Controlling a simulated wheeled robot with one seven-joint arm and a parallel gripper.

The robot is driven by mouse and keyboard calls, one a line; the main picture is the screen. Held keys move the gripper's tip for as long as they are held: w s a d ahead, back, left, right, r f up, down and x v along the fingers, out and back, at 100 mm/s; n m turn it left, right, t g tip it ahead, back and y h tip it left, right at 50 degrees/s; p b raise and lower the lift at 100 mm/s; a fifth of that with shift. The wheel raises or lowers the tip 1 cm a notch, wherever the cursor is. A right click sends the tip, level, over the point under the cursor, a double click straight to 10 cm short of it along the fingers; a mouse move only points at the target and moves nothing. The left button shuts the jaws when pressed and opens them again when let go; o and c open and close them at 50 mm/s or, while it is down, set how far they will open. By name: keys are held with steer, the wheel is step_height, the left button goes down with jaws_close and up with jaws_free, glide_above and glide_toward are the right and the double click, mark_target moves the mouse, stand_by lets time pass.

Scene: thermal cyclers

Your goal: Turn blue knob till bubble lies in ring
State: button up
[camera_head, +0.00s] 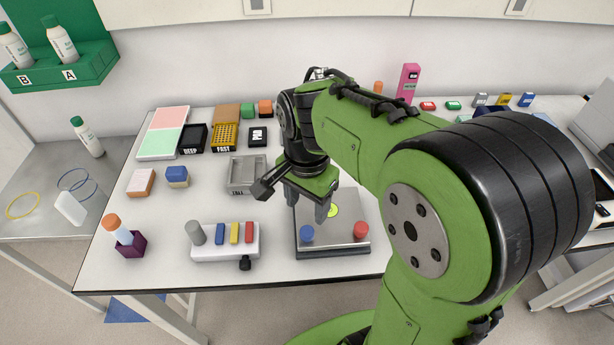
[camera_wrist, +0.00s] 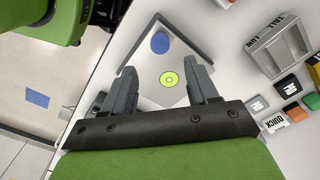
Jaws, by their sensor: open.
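A grey levelling plate (camera_head: 340,199) lies on the table with a blue knob (camera_head: 306,233) at its front left corner and a red knob (camera_head: 361,229) at its front right. A yellow-green round level (camera_head: 333,210) sits on the plate. In the wrist view the level (camera_wrist: 169,79) shows a small pale spot near its middle; it is too small to tell bubble from ring. The blue knob (camera_wrist: 160,42) lies beyond the level there. My gripper (camera_head: 307,208) is open and empty above the plate, its fingers (camera_wrist: 164,72) apart and pointing down, clear of the blue knob.
A white block with coloured bars (camera_head: 224,243) stands left of the plate. A grey tray (camera_head: 246,173) is behind it. A purple holder with a tube (camera_head: 130,243) stands at the left front. The table's front edge is close to the plate.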

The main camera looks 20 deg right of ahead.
step_height(320, 180, up, 6)
steer(key=shift+f+p, duration=0.1)
steer(key=shift+p, duration=0.45)
steer(key=s+n+t, duration=0.5)
steer(key=s+n, duration=0.6)
steer(key=shift+s+r+n+t, duration=0.3)
steer(key=shift+s+r+n, duration=0.1)
steer(key=shift+r, duration=0.05)
